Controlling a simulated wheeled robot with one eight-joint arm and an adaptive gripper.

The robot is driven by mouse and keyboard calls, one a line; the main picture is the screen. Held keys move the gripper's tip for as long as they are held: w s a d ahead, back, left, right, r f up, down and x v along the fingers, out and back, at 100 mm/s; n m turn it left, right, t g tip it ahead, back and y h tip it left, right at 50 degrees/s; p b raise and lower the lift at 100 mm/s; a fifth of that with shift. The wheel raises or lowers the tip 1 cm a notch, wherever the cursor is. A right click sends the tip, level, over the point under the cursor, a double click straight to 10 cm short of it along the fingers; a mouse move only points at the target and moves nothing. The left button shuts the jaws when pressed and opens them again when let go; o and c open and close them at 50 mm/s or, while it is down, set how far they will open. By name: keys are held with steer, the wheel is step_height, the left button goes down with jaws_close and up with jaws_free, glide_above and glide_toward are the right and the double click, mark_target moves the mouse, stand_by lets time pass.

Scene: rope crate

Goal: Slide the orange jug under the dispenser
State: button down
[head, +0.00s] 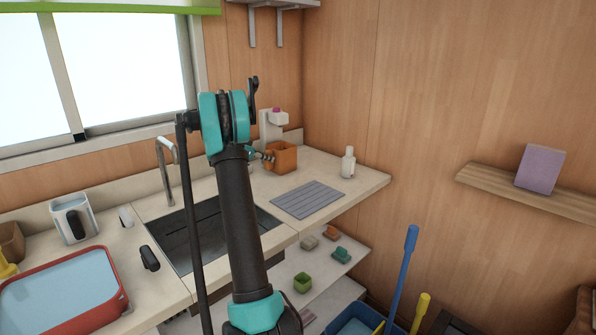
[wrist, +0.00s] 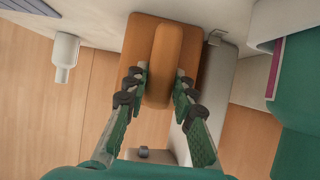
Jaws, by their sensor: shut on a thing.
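The orange jug (head: 283,158) stands on the counter near the back corner in the head view. In the wrist view its body (wrist: 128,62) and thick upright handle fill the middle. My gripper (wrist: 160,80) is shut on the jug's handle, one finger on each side. In the head view my gripper (head: 266,156) is at the jug's left side, partly behind my arm. I cannot tell whether the jug is directly beneath the spout.
A white bottle (head: 348,162) stands right of the jug, and a grey ribbed mat (head: 308,200) lies in front. The dark sink (head: 183,240) is left, with a tap (head: 166,170) behind it. Wood walls close the corner. Bare counter lies between jug and bottle.

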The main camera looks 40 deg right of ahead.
steer(key=c, duration=1.2)
jaws_free()
steer(key=shift+w, duration=0.15)
steer(key=shift+a, duration=0.1)
steer(key=v, duration=1.2)
